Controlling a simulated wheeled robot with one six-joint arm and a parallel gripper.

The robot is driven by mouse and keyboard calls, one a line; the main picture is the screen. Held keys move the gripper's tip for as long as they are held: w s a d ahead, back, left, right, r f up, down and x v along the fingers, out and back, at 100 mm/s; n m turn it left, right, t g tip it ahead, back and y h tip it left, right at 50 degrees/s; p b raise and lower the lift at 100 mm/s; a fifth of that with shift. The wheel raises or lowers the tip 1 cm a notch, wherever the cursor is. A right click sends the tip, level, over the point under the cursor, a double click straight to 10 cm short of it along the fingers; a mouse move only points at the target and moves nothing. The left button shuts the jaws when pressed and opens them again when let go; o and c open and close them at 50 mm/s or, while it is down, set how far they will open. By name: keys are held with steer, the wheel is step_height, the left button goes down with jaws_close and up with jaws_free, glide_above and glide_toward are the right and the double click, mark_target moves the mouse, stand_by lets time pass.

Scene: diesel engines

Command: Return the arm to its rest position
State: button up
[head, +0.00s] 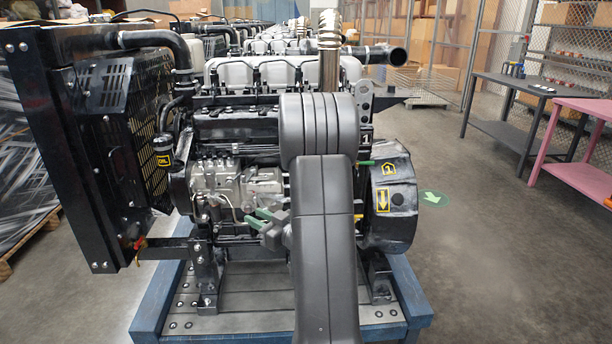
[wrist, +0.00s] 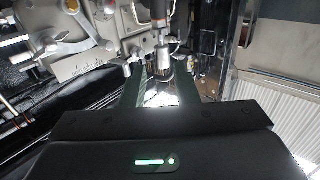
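My arm stands in front of the diesel engine (head: 235,125) in the head view and hides part of its middle. My gripper (head: 259,218) shows left of the arm, its two green fingers pointing at the engine's side near the grey metal pump housing (head: 225,182). In the wrist view the fingers of my gripper (wrist: 161,82) are spread apart.
The engine rests on a blue-framed stand (head: 408,290). A black radiator (head: 90,140) stands at left, a black flywheel housing (head: 398,235) at right. A grey table (head: 500,85) and a pink table (head: 585,105) stand at far right. The floor (head: 480,240) between is clear.

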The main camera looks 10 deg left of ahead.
mark_target(224, 202)
steer(key=p+x, duration=0.1)
steer(key=x, duration=1.2)
steer(key=shift+s+r, duration=0.1)
steer(key=shift+s, duration=0.1)
steer(key=shift+w, duration=0.1)
